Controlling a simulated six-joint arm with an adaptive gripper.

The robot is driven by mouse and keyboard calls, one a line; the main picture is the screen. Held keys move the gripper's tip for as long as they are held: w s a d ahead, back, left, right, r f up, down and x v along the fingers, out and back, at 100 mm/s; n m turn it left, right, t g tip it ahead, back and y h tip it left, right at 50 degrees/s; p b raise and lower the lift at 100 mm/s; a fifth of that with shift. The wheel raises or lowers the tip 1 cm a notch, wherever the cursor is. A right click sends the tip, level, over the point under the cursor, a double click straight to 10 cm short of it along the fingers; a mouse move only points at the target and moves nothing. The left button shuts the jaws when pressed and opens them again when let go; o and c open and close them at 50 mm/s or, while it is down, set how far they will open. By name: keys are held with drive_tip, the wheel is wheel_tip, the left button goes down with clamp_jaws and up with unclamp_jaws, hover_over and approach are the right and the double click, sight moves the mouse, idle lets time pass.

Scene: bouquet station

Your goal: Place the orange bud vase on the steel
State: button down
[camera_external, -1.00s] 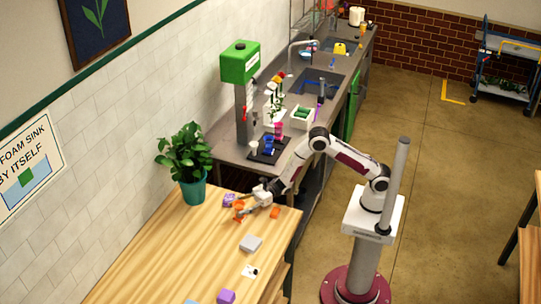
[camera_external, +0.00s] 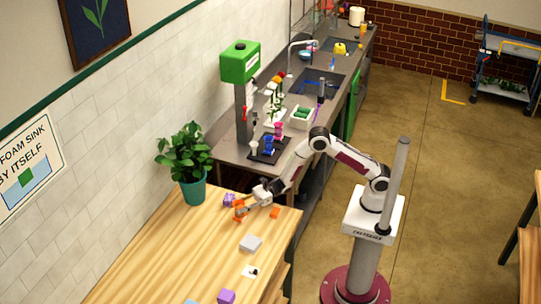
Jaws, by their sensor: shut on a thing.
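The orange bud vase (camera_external: 239,208) is on the wooden table near its far end, small in the view. My gripper (camera_external: 243,206) is shut on it. The fingers partly hide it, and I cannot tell whether it touches the tabletop. The steel counter (camera_external: 228,152) lies beyond the table, with bare metal at its near left corner.
A potted plant (camera_external: 194,184) stands to the left. A black mat (camera_external: 266,153) with blue and pink items and a green-topped dispenser (camera_external: 240,62) occupy the steel.

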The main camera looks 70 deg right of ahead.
wheel_tip(320, 180, up, 10)
idle(0.7)
drive_tip(key=shift+f, duration=0.1)
idle(0.4)
wheel_tip(320, 180, down, 4)
drive_tip(key=d+t, duration=0.1)
drive_tip(key=d, duration=0.1)
drive_tip(key=s+d+r+m+t+h, duration=0.1)
drive_tip(key=d+r+m+t+h, duration=0.4)
drive_tip(key=d, duration=0.7)
drive_tip(key=d+r+m+t+h, duration=0.1)
drive_tip(key=d+r+m+h, duration=0.15)
drive_tip(key=d+r, duration=0.65)
drive_tip(key=s+d+r+m+h, duration=0.1)
drive_tip(key=s+d+r+h, duration=0.1)
drive_tip(key=d, duration=0.5)
drive_tip(key=s+d+r+m+t+h, duration=0.1)
drive_tip(key=s+d+r+h, duration=0.2)
drive_tip(key=s+d+r, duration=0.2)
drive_tip(key=s+d+r+m+h, duration=0.2)
drive_tip(key=s+d+r, duration=0.2)
drive_tip(key=d, duration=0.6)
wheel_tip(320, 180, up, 2)
drive_tip(key=shift+s+d+r+h, duration=0.15)
drive_tip(key=shift+r+h, duration=0.1)
drive_tip(key=shift+h, duration=0.1)
